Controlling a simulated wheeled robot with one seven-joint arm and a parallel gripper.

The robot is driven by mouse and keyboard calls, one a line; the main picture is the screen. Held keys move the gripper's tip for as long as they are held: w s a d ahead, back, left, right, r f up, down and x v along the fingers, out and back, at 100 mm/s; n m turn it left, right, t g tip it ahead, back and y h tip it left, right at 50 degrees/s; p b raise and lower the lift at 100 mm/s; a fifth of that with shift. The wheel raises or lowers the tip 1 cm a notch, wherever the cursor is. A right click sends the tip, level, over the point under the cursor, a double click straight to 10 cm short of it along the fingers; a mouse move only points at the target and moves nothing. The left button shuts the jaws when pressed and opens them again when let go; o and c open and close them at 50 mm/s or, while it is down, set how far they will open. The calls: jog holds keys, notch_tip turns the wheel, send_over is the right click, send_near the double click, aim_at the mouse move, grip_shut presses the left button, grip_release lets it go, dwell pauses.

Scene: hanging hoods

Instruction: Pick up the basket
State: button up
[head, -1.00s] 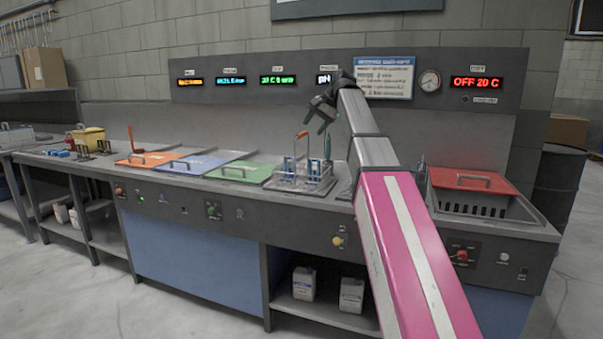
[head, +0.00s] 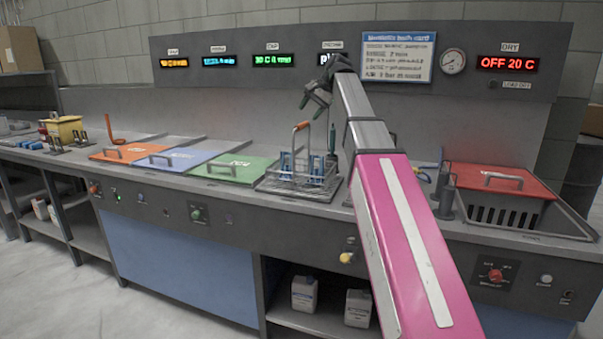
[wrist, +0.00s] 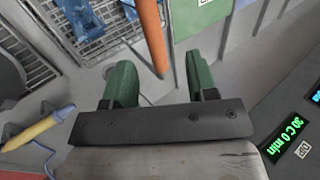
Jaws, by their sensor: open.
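The basket (head: 292,186) is a wire basket with an orange-topped upright handle (head: 301,127). It stands on the bench right of the green lid and holds blue pieces. In the wrist view its wire mesh (wrist: 28,44) shows at upper left, and an orange bar (wrist: 152,38), which looks like the handle grip, runs down between the fingers. My gripper (head: 318,108) is open, above and close to the basket's handle. Its green fingertips (wrist: 157,82) stand on either side of the orange bar in the wrist view. Whether they touch it cannot be told.
Orange (head: 128,149), blue (head: 176,159) and green (head: 235,168) lids lie left of the basket. A back panel with displays (head: 280,60) rises behind. A yellow-handled tool (wrist: 40,128) shows in the wrist view.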

aim_at(299, 130)
jog(key=x, duration=0.9)
jog(key=shift+d+f, duration=0.3)
jog(key=shift+d, duration=0.05)
grip_shut()
